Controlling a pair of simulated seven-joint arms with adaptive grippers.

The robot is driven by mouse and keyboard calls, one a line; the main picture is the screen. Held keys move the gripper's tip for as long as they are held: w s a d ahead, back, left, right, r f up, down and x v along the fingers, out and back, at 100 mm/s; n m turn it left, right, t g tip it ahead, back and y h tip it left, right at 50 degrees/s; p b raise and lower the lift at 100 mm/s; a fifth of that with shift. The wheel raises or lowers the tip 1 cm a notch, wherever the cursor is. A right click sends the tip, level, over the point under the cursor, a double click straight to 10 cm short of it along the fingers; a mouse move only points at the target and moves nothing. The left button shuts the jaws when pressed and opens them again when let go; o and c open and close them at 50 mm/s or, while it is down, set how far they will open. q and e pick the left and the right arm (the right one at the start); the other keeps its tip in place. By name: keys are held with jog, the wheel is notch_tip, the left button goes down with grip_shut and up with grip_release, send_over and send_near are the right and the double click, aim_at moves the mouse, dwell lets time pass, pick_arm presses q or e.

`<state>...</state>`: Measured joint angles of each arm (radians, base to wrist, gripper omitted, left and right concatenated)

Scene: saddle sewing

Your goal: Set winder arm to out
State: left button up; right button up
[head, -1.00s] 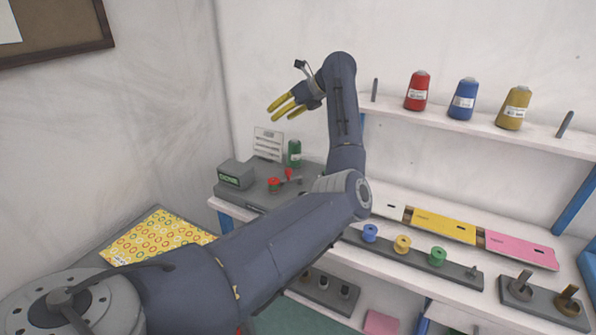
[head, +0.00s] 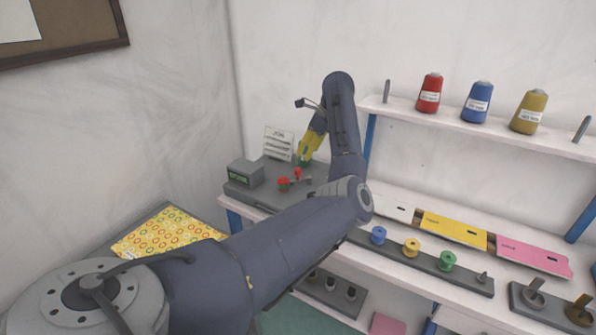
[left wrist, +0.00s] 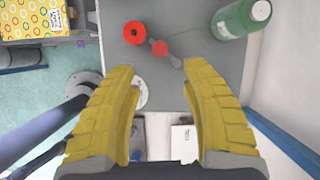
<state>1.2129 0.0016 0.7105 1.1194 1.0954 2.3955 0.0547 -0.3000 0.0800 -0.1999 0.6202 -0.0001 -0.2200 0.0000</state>
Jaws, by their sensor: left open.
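The winder's grey base (head: 262,193) stands at the left end of the bench. A red bobbin (head: 283,184) sits on it, and close beside it is the winder arm with a red knob (head: 298,173). In the left wrist view the red bobbin (left wrist: 135,32) and red knob (left wrist: 159,47) are nearly side by side, with the arm's grey lever (left wrist: 176,62) running from the knob. My left gripper (head: 306,160) is open, pointing down above the winder. Its yellow fingers (left wrist: 160,80) are spread and empty, apart from the knob. My right gripper is not in view.
A green thread cone (left wrist: 242,17) stands close to one finger. A grey box with a green display (head: 245,174) and a white card (head: 279,143) stand nearby. A bobbin rack (head: 420,262) lies to the right. Thread cones (head: 477,102) stand on the shelf.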

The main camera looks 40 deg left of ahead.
aim_at(298, 169)
pick_arm(q)
jog(key=x, duration=1)
jog(key=shift+a+f, duration=0.1)
jog(key=shift+o, duration=0.2)
grip_shut()
